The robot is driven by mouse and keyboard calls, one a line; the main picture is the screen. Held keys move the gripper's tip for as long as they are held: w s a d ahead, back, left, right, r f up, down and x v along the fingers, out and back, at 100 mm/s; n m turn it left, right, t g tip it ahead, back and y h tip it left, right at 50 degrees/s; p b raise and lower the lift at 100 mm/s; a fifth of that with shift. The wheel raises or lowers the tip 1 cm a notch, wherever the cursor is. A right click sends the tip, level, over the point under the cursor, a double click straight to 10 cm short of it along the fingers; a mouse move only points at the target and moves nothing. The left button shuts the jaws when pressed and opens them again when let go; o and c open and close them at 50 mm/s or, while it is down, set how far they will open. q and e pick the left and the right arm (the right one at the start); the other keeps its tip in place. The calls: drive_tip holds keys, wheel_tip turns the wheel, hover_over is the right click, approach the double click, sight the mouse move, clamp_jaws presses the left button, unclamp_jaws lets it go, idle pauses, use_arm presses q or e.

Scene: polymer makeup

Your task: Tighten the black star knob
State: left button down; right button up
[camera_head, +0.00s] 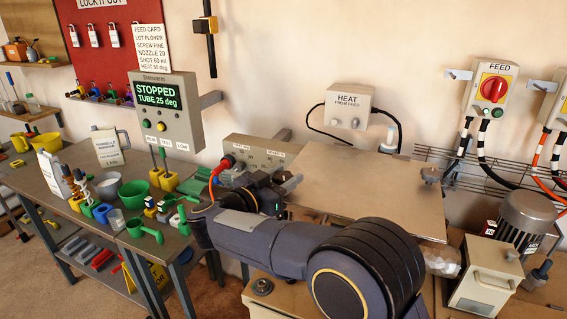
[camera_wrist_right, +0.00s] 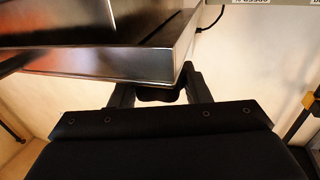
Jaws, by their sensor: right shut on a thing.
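My right gripper (camera_head: 283,187) is at the left front edge of the metal-topped machine, its hand dark and its fingers hard to make out in the head view. In the right wrist view, its two black fingers (camera_wrist_right: 163,91) are either side of a dark, rounded piece, the black star knob (camera_wrist_right: 160,96), just under the edge of a metal plate (camera_wrist_right: 95,66). The gripper is shut on this knob. The knob's star outline and its thread are hidden, and the head view does not clearly show it. My left gripper is not in view.
A screen (camera_head: 160,95) reads STOPPED, TUBE 25 deg. A grey table (camera_head: 60,185) holds cups and jugs. A motor (camera_head: 525,220) stands at right.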

sight(275, 180)
drive_tip(key=m+g+h+p, duration=0.2)
drive_tip(key=p, duration=0.1)
drive_tip(key=shift+r+g+h, duration=0.15)
drive_tip(key=shift+g+h, duration=0.15)
drive_tip(key=shift+g, duration=0.1)
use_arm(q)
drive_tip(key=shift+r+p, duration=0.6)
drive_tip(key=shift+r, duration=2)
use_arm(e)
drive_tip(key=shift+m+g+h, duration=0.4)
drive_tip(key=shift+m+g, duration=0.1)
drive_tip(key=shift+m, duration=0.1)
drive_tip(key=shift+f, duration=0.2)
drive_tip(key=o, duration=1)
drive_tip(key=shift+c, duration=0.2)
drive_tip(key=shift+a, duration=0.1)
drive_tip(key=shift+s+a, duration=0.25)
drive_tip(key=shift+a, duration=0.05)
use_arm(q)
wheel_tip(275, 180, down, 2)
drive_tip(key=shift+b, duration=1.05)
use_arm(e)
drive_tip(key=v, duration=0.7)
